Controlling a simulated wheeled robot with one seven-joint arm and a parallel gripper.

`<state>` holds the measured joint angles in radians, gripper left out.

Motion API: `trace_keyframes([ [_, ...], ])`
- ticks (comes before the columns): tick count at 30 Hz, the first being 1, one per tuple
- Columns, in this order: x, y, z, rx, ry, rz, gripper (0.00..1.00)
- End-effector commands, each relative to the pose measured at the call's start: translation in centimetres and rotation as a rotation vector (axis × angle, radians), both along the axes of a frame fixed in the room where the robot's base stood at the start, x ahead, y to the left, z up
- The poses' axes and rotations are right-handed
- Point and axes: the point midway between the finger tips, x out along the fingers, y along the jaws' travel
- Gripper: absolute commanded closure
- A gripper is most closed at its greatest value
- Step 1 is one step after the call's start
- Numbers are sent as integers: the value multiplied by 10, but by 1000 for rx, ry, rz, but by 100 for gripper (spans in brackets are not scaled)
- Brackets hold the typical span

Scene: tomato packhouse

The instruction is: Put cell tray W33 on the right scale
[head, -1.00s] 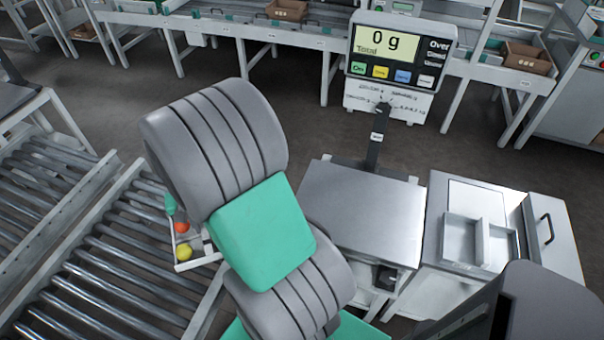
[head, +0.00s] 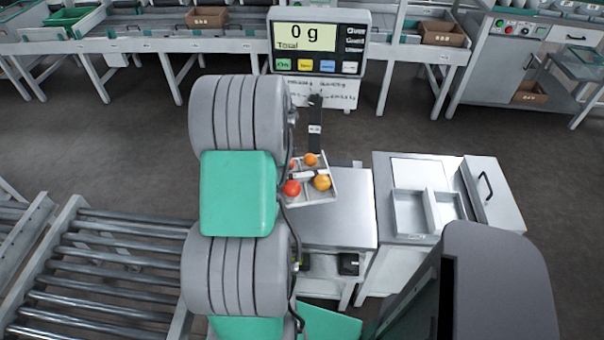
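The cell tray (head: 328,198) is a white divided tray with several red and orange tomatoes in it. It is in the air over the left back part of the scale's steel platform (head: 345,225), slightly turned. Its left side is hidden behind my arm, and I cannot read a label on it. My gripper is hidden behind my grey and green arm links; the tray travels with the arm, so it is held. The scale's display (head: 318,42) stands on a post behind the platform and reads 0 g.
A steel cabinet (head: 400,250) with a small divided bin (head: 428,212) on top stands right of the scale. A roller conveyor (head: 100,265) lies at the left. Benches with brown boxes (head: 442,33) run along the back, across open floor.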

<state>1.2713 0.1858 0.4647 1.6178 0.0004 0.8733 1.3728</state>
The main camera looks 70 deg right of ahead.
Motion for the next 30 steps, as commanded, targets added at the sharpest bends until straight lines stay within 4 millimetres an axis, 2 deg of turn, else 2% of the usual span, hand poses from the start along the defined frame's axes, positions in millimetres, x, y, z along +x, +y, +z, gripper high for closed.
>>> trace_keyframes([
  [1, -14, -8, 0, -1, 0, -63, 100],
  [3, -30, -15, 0, -1, 0, -139, 100],
  [9, -55, -25, -1, 0, 0, -266, 100],
  [17, -58, -26, -12, 0, 0, -279, 100],
  [30, -57, -26, -62, 0, 0, -277, 100],
])
